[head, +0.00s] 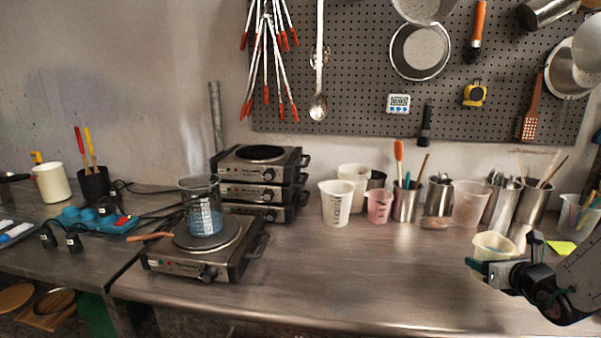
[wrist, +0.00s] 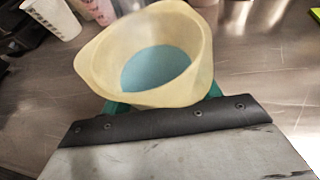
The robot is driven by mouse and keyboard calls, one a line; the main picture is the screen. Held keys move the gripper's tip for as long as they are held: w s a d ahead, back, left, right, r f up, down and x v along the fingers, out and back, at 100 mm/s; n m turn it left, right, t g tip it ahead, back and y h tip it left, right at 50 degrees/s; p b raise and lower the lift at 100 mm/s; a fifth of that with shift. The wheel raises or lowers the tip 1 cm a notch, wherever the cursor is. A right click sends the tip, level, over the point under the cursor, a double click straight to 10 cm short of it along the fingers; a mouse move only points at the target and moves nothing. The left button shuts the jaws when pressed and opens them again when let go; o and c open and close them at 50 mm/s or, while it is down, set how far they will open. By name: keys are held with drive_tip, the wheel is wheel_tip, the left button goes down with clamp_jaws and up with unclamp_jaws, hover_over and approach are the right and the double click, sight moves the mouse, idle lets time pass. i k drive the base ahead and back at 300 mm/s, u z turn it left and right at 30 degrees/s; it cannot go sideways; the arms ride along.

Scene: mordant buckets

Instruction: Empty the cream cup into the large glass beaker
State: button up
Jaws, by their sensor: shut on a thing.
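The cream cup (head: 492,246) is at the right of the head view, in my gripper (head: 482,262). In the wrist view the cream cup (wrist: 190,97) shows its open top, with blue liquid (wrist: 155,68) inside. My gripper is shut on the cup, and its green fingertips show at the cup's sides. Whether the cup touches the table is hard to tell. The large glass beaker (head: 200,194) stands upright on the front hot plate (head: 192,262), left of centre, with blue liquid in its lower part. My gripper is far to the right of the beaker.
Stacked hot plates (head: 268,195) stand behind the beaker. White measuring cups (head: 336,208), a pink cup (head: 379,207) and metal tool holders (head: 405,204) line the back. A wooden-looking handle (head: 150,237) lies left of the beaker. The steel table (head: 370,275) is clear between hot plate and gripper.

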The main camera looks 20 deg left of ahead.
sight(202, 205)
drive_tip(key=z, duration=1.6)
drive_tip(key=k, duration=1.05)
drive_tip(key=u, duration=1.9)
